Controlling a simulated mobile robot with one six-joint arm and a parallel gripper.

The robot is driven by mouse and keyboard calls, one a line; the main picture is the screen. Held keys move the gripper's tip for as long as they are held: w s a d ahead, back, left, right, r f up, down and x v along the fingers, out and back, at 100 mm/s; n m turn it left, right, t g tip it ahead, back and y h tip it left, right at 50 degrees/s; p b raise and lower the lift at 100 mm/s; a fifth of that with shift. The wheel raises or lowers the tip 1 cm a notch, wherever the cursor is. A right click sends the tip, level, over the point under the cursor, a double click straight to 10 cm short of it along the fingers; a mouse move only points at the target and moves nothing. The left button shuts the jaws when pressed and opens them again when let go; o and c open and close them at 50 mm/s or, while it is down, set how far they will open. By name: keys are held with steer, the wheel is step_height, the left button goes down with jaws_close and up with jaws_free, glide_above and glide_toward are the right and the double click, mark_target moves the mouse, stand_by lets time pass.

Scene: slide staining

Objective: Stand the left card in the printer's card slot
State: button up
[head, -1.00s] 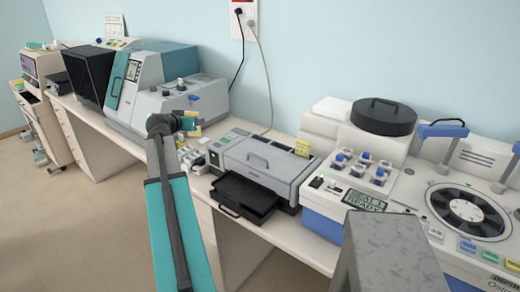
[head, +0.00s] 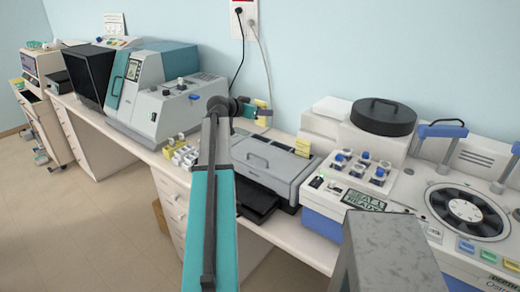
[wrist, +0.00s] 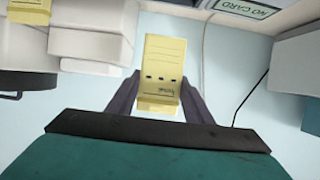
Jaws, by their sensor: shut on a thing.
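My gripper (head: 262,112) is above the back left part of the grey printer in the head view. In the wrist view my gripper (wrist: 158,105) is shut on a yellow card (wrist: 163,62), which shows small dark marks and sits between both fingers. The card (head: 263,121) shows only partly in the head view. The printer (head: 285,165) is below and to the right of it, with my arm covering its left side. Another yellow card (head: 302,147) stands at the printer's back right. A "NO CARD" display (wrist: 245,8) shows inverted in the wrist view. The card slot is hard to make out.
Small yellow and white items (head: 178,152) sit on the counter left of the printer. A white stainer (head: 350,190) with blue-topped jars and a black round lid (head: 383,116) stands to the right. A cable (head: 267,80) hangs down the wall behind.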

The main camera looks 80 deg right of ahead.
mark_target(260, 125)
steer(key=shift+f, duration=0.15)
steer(key=shift+f+p, duration=1.1)
steer(key=shift+f, duration=1.9)
steer(key=shift+f+p, duration=0.7)
steer(key=shift+f, duration=1.15)
steer(key=shift+f+b, duration=0.2)
steer(key=shift+b, duration=0.1)
steer(key=o, duration=1)
steer(key=shift+r+p, duration=0.2)
steer(key=shift+p, duration=0.1)
